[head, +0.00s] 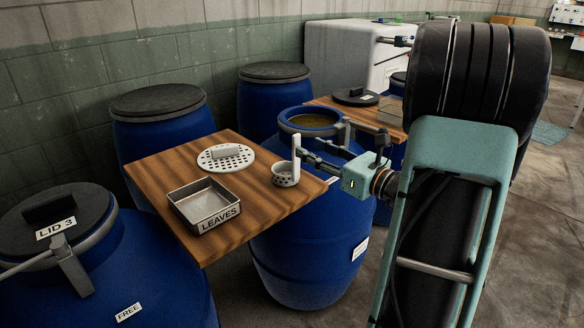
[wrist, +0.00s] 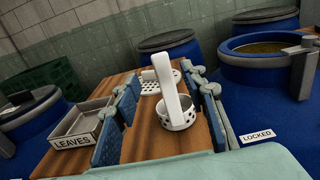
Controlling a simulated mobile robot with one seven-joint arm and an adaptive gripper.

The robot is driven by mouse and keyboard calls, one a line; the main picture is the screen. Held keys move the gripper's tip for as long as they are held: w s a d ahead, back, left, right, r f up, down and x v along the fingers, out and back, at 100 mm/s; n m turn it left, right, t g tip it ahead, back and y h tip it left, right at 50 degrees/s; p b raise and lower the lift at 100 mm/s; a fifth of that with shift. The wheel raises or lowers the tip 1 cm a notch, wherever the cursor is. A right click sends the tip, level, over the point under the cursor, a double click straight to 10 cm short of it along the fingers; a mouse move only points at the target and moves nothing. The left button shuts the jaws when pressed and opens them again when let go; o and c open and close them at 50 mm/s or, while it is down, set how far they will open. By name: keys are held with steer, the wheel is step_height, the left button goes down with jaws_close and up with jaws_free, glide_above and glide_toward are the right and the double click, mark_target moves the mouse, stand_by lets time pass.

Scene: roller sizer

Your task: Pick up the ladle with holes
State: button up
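The ladle with holes (head: 286,175) is a white perforated cup with a tall upright handle. It stands on the wooden board (head: 240,222) near its right edge. In the wrist view the ladle (wrist: 178,117) stands between my two fingers, with its handle rising in the middle. My gripper (head: 315,152) is open, and its fingers point at the handle from the right. In the wrist view my gripper (wrist: 167,84) has a blue-padded finger on each side of the ladle, with visible gaps. I cannot tell exactly how far the handle reaches between the fingertips.
A metal tray marked LEAVES (head: 205,205) and a white perforated disc with a handle (head: 226,158) share the board. An open blue barrel (head: 310,120) with liquid stands behind my gripper. A lidded barrel marked LID 3 (head: 110,275) is at front left.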

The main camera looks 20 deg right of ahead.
mark_target(298, 143)
steer(key=shift+b+x, duration=0.45)
steer(key=shift+x, duration=3.1)
steer(key=shift+d+f, duration=0.15)
jaws_close()
